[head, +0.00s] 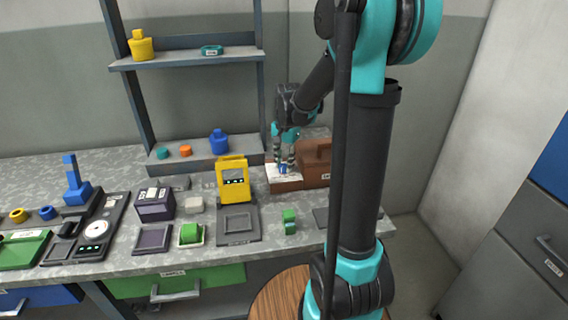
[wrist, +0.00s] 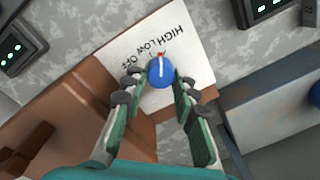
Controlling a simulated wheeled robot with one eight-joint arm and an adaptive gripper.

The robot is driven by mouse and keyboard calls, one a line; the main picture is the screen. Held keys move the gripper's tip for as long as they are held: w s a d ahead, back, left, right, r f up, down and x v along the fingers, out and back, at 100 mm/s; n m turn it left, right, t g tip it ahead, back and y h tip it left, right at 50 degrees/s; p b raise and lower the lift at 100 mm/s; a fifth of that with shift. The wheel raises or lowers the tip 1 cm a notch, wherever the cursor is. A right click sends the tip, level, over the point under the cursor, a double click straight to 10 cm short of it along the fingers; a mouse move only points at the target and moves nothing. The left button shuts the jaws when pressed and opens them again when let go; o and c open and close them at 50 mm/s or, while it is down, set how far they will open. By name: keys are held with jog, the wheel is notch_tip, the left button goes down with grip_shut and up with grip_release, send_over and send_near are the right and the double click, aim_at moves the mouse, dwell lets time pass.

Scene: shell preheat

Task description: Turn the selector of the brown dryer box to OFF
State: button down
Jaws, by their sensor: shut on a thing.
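The brown dryer box (head: 318,172) stands at the right of the bench, with a white panel (wrist: 200,50) on its front part. A round blue selector knob (wrist: 160,76) with a white pointer line and a red tip sits on the panel. The words HIGH, LOW and OFF are printed beside it. In the wrist view the red tip points up, near the words; I cannot tell exactly which one it meets. My gripper (wrist: 161,79) is shut on the knob, one finger on each side. In the head view the knob (head: 283,169) is partly hidden by the fingers.
A yellow device (head: 232,180) stands left of the box, with a dark tray before it. A small green block (head: 289,222) is in front of the box. A shelf rack (head: 190,57) rises behind. Several other devices fill the bench's left side.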

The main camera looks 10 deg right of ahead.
aim_at(285, 164)
jog(key=n, duration=0.7)
jog(key=shift+w, duration=0.1)
jog(key=n, duration=0.4)
jog(key=shift+n+g, duration=0.3)
jog(key=shift+n, duration=1.8)
jog(key=c, duration=1.2)
grip_release()
jog(key=r, duration=1.2)
jog(key=shift+w+d, duration=0.2)
